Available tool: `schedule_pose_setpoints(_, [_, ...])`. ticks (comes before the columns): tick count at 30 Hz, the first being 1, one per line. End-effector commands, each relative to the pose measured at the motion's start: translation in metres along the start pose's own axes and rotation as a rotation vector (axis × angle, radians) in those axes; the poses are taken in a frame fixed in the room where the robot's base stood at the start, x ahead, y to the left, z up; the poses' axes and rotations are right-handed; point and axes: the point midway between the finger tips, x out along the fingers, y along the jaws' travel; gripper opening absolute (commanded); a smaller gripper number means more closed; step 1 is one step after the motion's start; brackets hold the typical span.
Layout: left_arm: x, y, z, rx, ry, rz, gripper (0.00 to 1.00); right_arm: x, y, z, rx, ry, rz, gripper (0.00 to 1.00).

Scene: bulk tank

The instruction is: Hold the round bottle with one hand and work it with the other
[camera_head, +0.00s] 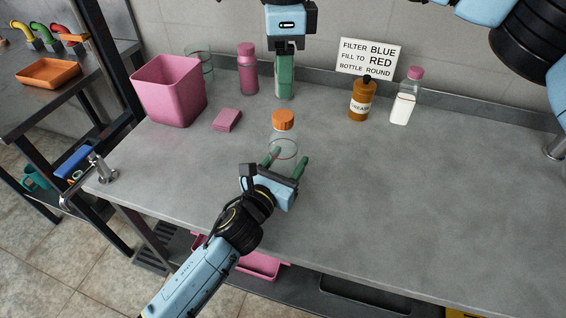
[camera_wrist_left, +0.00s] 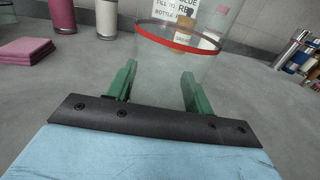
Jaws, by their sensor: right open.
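The round bottle (camera_head: 283,132) is clear, with an orange cap (camera_head: 283,119) and a red ring line. It stands upright near the middle of the counter and looks empty. My left gripper (camera_head: 289,157) is low at its near side, with its green fingers apart. In the left wrist view the bottle (camera_wrist_left: 185,58) with its red ring (camera_wrist_left: 178,42) is just ahead of the spread fingers; I cannot tell if they touch it. My right gripper (camera_head: 285,88) hangs fingers down at the back of the counter, behind the bottle and apart from it, open.
A pink bin (camera_head: 168,92), pink sponge (camera_head: 227,120), pink bottle (camera_head: 247,70) and clear glass (camera_head: 207,62) stand left. A sign (camera_head: 369,58), brown bottle (camera_head: 361,100) and pink-capped bottle of white liquid (camera_head: 403,103) stand back right. The counter's right side (camera_head: 450,190) is clear.

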Motion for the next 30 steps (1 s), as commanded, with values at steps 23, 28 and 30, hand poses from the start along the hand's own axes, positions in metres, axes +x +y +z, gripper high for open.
schedule_pose_setpoints(23, [-0.0002,0.0001,-0.0002,0.0,0.0,0.0,0.0,0.0002,0.0002,0.0001,0.612,0.0,0.001,0.52])
schedule_pose_setpoints(28, [-0.0002,0.0001,-0.0003,0.0,0.001,0.0,0.0,0.0002,0.0002,0.0001,0.943,0.001,0.0,0.52])
schedule_pose_setpoints(30, [-0.0002,0.0001,-0.0003,0.0,0.0,0.0,0.0,0.0002,0.0002,0.0001,1.078,0.001,0.0,0.52])
